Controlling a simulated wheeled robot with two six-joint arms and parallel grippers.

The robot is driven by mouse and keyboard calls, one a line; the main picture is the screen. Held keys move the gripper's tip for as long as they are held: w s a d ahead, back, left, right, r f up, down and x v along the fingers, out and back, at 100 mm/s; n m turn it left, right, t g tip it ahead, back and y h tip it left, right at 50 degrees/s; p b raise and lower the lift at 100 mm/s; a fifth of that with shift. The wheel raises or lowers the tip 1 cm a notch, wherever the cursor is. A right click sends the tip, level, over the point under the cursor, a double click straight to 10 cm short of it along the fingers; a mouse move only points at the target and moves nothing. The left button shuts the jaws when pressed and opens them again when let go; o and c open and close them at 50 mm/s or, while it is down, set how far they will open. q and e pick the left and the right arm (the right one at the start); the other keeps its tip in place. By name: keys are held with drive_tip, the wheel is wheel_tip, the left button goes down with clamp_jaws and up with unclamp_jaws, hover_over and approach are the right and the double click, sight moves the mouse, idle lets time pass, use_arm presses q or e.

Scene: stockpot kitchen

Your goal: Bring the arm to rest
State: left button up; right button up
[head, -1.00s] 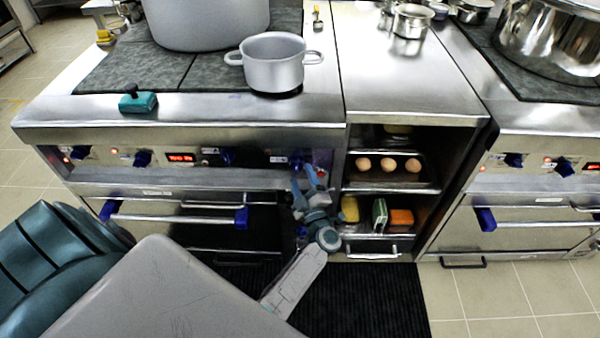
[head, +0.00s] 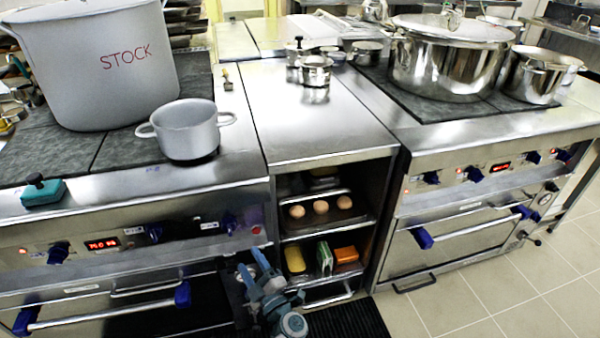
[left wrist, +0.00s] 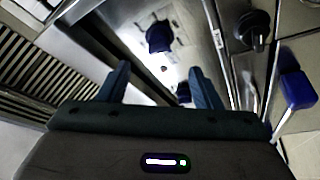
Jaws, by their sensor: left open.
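My left gripper (head: 250,264) shows at the bottom of the head view, in front of the right end of the left stove. It sits below the control panel's red button and left of the open shelf. Its two blue-grey fingers are apart with nothing between them. In the left wrist view the two fingers (left wrist: 158,70) stand apart, with a steel front and a dark blue knob (left wrist: 159,36) beyond them. My right gripper is not in view.
A shelf holds eggs (head: 320,207) and sponges. The right stove (head: 470,205) has steel pots. Tiled floor (head: 500,285) lies clear at right.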

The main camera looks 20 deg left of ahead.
use_arm(q)
drive_tip(key=shift+f, duration=0.1)
